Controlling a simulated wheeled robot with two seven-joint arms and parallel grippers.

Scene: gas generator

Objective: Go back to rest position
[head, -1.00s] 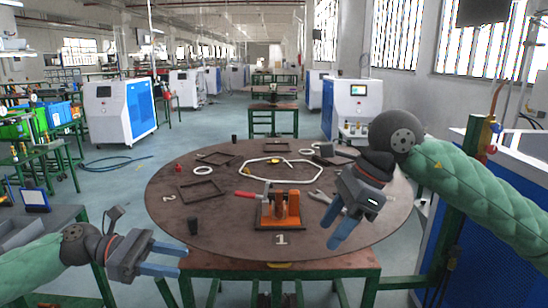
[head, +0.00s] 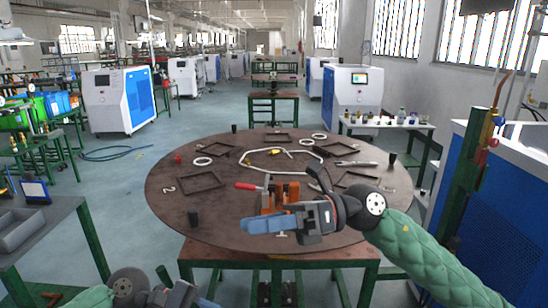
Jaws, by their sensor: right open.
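My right gripper (head: 262,224) reaches in from the right over the near part of the round brown table (head: 165,205). It is open, its blue fingers point left, and I see nothing held between them. It hides part of the orange fixture (head: 268,198), which has a red-handled clamp (head: 247,186). I cannot tell whether they touch. My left gripper (head: 202,302) is low at the bottom left, clear of the table, mostly cut off by the frame edge. Its jaw opening cannot be made out.
The table holds dark square frames (head: 200,182), a pale hexagonal tube loop (head: 252,166), a white ring (head: 202,161) and black cups (head: 194,218). A workbench (head: 45,225) stands at left. A green post (head: 464,180) and blue cabinet (head: 500,220) stand close at right.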

